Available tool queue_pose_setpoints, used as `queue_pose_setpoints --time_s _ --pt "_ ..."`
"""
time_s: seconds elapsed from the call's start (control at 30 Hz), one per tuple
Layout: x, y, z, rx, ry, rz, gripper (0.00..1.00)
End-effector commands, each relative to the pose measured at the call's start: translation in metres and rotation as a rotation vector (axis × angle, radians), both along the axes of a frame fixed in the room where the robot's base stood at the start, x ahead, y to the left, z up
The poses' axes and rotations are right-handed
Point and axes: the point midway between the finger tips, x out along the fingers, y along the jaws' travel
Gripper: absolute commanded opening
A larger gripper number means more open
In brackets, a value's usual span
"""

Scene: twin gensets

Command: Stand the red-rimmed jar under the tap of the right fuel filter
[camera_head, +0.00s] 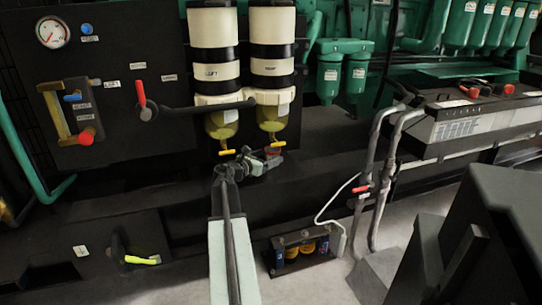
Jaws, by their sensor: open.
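The right fuel filter (271,45) hangs on the dark panel, white with black bands and a yellowish bowl (270,118) at its bottom. Its tap (278,144) shows as a small orange-yellow piece under the bowl. My gripper (268,160) is open just below this tap, with my arm reaching up from the bottom of the view. A small reddish patch (272,151) shows at the gripper's tip, close under the tap. It may be the rim of the jar, but it is too small to tell. No other red-rimmed jar is clearly visible.
The left fuel filter (214,45) with a yellow tap (227,152) hangs beside the right one. A red-handled lever (144,105) and black bar are to the left. A dark crate (303,249) stands on the floor; grey pipes (372,190) rise at right.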

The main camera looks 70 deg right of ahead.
Motion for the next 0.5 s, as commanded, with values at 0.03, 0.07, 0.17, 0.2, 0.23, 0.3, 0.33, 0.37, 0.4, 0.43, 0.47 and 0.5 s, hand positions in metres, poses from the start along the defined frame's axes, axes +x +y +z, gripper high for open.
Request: queue_pose_setpoints --time_s 0.03,0.07,0.17,0.2,0.23,0.3,0.33,0.37,0.4,0.43,0.47,0.5 --pt "0.003 0.017 0.004 0.000 -0.001 0.004 0.80" --pt "0.005 0.024 0.006 0.000 0.000 0.003 0.80" --pt "0.013 0.048 0.009 -0.001 0.000 0.003 0.80" --pt "0.016 0.056 0.011 -0.001 0.000 0.003 0.80" --pt "0.017 0.062 0.011 -0.001 0.001 0.003 0.80" --pt "0.022 0.073 0.013 0.000 0.001 0.003 0.80" --pt "0.023 0.076 0.013 0.000 0.001 0.002 0.80" --pt "0.024 0.079 0.014 0.000 0.001 0.002 0.80" --pt "0.025 0.083 0.014 0.000 0.001 0.002 0.80" --pt "0.026 0.084 0.014 0.000 0.000 0.002 0.80" --pt "0.026 0.086 0.014 0.000 0.000 0.002 0.80" --pt "0.027 0.087 0.014 0.000 0.000 0.001 0.80"
